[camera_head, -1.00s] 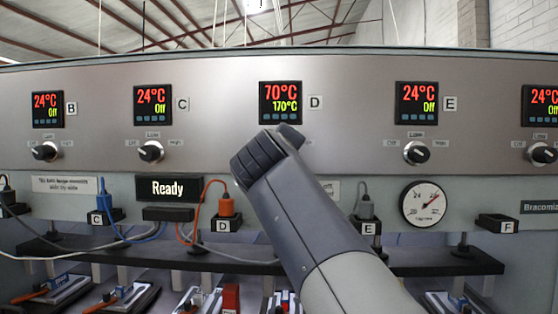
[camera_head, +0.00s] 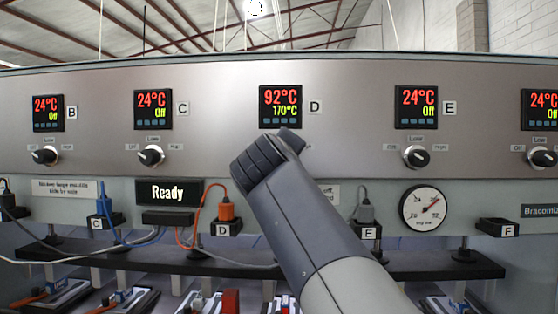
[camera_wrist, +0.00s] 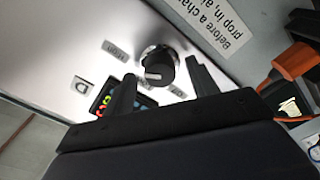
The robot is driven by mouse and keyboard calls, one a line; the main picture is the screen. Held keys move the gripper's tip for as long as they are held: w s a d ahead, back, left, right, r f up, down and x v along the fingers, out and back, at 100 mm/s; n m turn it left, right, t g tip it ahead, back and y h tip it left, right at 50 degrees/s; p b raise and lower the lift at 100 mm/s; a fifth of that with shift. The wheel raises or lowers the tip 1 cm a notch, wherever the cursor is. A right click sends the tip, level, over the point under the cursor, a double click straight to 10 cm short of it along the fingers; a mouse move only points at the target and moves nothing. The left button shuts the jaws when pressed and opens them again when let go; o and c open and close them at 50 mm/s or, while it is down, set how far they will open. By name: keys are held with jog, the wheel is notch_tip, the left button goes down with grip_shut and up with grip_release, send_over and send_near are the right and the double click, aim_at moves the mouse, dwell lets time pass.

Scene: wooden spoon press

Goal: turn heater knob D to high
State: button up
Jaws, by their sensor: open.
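Heater knob D (camera_wrist: 157,67) is a round black knob with a white pointer mark, in the wrist view. The pointer faces roughly towards the display side, away from the High label (camera_wrist: 116,50). My gripper (camera_wrist: 160,70) is open, with one finger on each side of the knob; I cannot tell whether they touch it. In the head view my arm hides the knob. Heater D's display (camera_head: 280,107) reads 92°C in red above 170°C in green; it is partly hidden by a finger in the wrist view. The D label (camera_head: 314,107) is beside it.
Knobs C (camera_head: 151,157) and E (camera_head: 416,157) flank my arm on the same metal panel, with their displays showing Off.

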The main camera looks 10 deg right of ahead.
jog(key=b+v, duration=0.2)
jog(key=v, duration=0.8)
jog(key=shift+s+a, duration=0.15)
jog(key=shift+s, duration=0.25)
jog(key=p+x, duration=0.2)
jog(key=x, duration=0.9)
jog(key=shift+s, duration=0.15)
